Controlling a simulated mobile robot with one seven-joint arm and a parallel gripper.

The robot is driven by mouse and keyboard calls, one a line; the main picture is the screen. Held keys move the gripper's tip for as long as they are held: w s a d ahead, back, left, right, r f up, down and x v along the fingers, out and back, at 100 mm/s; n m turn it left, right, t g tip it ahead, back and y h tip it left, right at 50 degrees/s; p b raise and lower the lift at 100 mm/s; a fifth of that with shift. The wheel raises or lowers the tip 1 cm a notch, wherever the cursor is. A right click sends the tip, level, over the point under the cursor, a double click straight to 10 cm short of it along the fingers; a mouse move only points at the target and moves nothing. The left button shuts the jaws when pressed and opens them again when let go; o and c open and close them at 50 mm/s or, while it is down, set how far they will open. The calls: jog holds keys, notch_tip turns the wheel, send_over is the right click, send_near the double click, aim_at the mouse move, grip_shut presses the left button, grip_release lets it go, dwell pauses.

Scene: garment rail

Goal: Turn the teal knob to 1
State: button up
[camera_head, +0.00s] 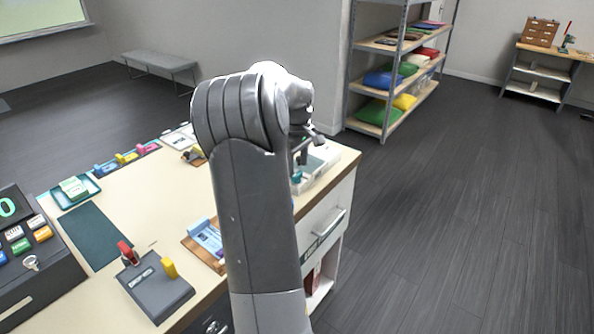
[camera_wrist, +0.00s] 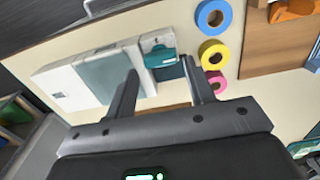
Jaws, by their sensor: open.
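A teal part (camera_wrist: 158,56), which looks like the knob, sits at the end of a pale box (camera_wrist: 68,88) with a grey-teal panel in the wrist view. My gripper (camera_wrist: 160,68) is open, its two dark fingers on either side of the teal part in the picture; I cannot tell whether they touch it. In the head view, my gripper (camera_head: 299,158) points down over the pale box (camera_head: 318,167) at the counter's right end, with a bit of teal (camera_head: 297,176) below it. My arm hides much there. The knob's pointer and numbers are not readable.
Blue, yellow and pink rolls (camera_wrist: 214,53) lie beside the box. A dark box with red and yellow levers (camera_head: 157,287), a green mat (camera_head: 95,236) and a register (camera_head: 32,258) occupy the counter's front left. Floor at right is clear.

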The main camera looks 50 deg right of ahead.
aim_at(297, 177)
jog(key=shift+f, duration=1.5)
jog(key=shift+c, duration=0.2)
jog(key=c, duration=0.7)
jog(key=shift+o, duration=0.2)
